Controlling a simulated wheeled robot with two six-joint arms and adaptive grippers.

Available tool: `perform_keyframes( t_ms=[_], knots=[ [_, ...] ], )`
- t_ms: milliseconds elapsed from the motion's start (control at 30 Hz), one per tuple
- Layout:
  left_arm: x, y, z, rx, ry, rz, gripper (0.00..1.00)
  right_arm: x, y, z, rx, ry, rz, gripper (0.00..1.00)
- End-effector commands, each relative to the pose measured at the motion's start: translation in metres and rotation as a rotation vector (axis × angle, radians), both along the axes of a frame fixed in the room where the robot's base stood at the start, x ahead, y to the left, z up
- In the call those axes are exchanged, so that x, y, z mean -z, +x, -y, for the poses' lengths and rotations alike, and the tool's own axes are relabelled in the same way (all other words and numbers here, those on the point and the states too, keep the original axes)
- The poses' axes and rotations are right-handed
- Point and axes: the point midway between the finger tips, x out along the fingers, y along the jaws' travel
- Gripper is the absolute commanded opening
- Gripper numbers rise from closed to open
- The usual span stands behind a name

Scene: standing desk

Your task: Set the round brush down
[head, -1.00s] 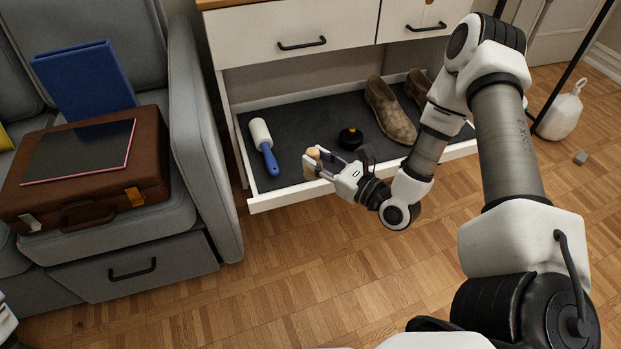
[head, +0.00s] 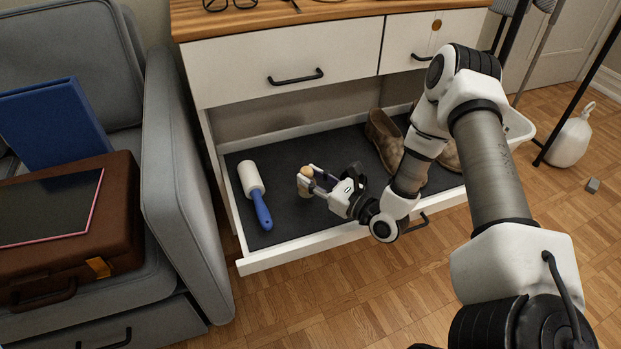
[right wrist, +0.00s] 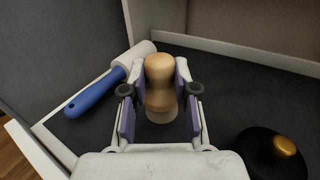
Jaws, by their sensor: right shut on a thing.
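The round brush (head: 306,172) has a tan wooden handle with a rounded top. It also shows in the right wrist view (right wrist: 160,82), upright between my fingers. My right gripper (head: 318,183) is shut on it and holds it over the dark-lined open drawer (head: 300,249). In the right wrist view the brush's lower end is close to the drawer floor; I cannot tell whether it touches. My left gripper is not in view.
A lint roller (head: 260,205) with a blue handle lies to the brush's left. A black round object with a gold knob (right wrist: 285,146) sits at the right in the wrist view. Brown shoes (head: 385,140) stand farther right. Dark drawer floor between roller and brush is clear.

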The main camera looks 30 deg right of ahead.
Motion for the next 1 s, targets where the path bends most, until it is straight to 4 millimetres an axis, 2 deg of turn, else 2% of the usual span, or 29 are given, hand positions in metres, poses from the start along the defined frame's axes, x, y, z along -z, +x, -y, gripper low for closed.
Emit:
perform_keyframes(
  t_ms=[33, 100, 300, 833, 867, 900, 933, 1000],
  knots=[
    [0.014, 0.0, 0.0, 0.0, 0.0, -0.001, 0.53, 0.017, 0.001, 0.002, -0.001, -0.001, -0.001, 0.0],
    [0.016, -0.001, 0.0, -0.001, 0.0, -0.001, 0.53, 0.022, 0.002, 0.003, -0.002, 0.0, 0.0, 0.0],
    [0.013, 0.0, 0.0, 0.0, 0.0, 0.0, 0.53, 0.019, 0.002, 0.003, -0.003, 0.0, 0.0, 0.0],
    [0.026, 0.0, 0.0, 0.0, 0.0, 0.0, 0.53, 0.031, 0.002, 0.003, -0.003, 0.0, 0.0, 0.0],
    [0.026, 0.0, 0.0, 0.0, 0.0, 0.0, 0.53, 0.031, 0.002, 0.003, -0.003, 0.0, 0.0, 0.32],
    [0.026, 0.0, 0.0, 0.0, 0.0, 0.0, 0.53, 0.031, 0.001, 0.003, -0.003, 0.0, -0.001, 0.47],
    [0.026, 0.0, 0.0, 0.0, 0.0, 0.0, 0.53, 0.031, 0.001, 0.003, -0.003, 0.0, -0.001, 0.54],
    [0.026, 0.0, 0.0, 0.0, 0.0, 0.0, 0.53, 0.031, 0.001, 0.003, -0.003, 0.0, -0.001, 0.54]
  ],
)
